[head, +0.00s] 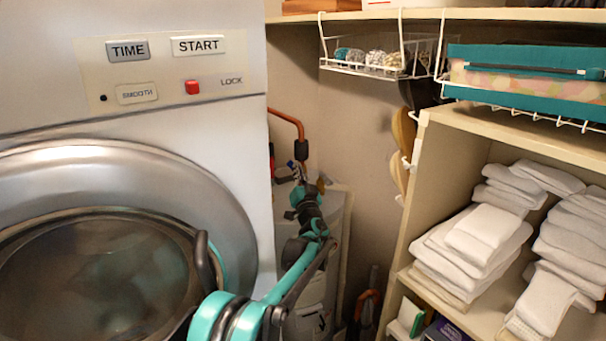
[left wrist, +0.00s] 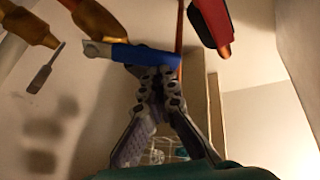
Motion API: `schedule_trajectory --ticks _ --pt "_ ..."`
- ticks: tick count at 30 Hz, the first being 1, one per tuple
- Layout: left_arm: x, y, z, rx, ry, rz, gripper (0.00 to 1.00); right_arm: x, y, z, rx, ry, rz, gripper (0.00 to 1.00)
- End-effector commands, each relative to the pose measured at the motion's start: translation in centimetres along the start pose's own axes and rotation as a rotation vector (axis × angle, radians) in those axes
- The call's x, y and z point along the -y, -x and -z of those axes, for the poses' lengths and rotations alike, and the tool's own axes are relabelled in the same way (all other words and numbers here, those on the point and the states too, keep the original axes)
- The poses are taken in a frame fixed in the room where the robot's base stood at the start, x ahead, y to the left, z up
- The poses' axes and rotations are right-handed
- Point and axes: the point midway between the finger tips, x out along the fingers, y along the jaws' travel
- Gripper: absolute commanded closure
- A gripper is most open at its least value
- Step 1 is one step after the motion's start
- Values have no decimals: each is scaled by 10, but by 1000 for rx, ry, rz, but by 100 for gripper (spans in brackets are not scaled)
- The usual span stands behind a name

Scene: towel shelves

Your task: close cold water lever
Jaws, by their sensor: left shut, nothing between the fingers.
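The cold water lever (left wrist: 145,54) is a blue handle in the left wrist view, lying roughly crosswise near a brass fitting. In the head view it is a tiny blue spot (head: 290,164) beside the washer. My left gripper (head: 299,174) reaches into the gap right of the washer. Its fingers (left wrist: 155,76) are shut and empty, with their tips right at the blue lever and partly overlapping it in the picture. I cannot tell whether they touch it. My right gripper is in neither view.
A red lever (left wrist: 212,20) hangs right of the blue one. A copper pipe (head: 287,119) runs above my gripper. The washer (head: 180,110) stands close on the left. A shelf unit (head: 417,170) with folded white towels (head: 487,226) stands on the right.

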Motion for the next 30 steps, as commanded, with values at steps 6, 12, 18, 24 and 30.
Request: schedule_trajectory --ticks 6,12,18,24,30 --pt "5 2 -11 2 117 42 100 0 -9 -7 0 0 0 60" --pt "8 4 -17 2 176 63 100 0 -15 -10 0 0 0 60" --pt "9 5 -21 3 185 67 100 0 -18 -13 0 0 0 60" --pt "10 6 -24 3 200 71 100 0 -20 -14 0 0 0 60" --pt "11 6 -26 3 215 77 100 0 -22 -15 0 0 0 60"
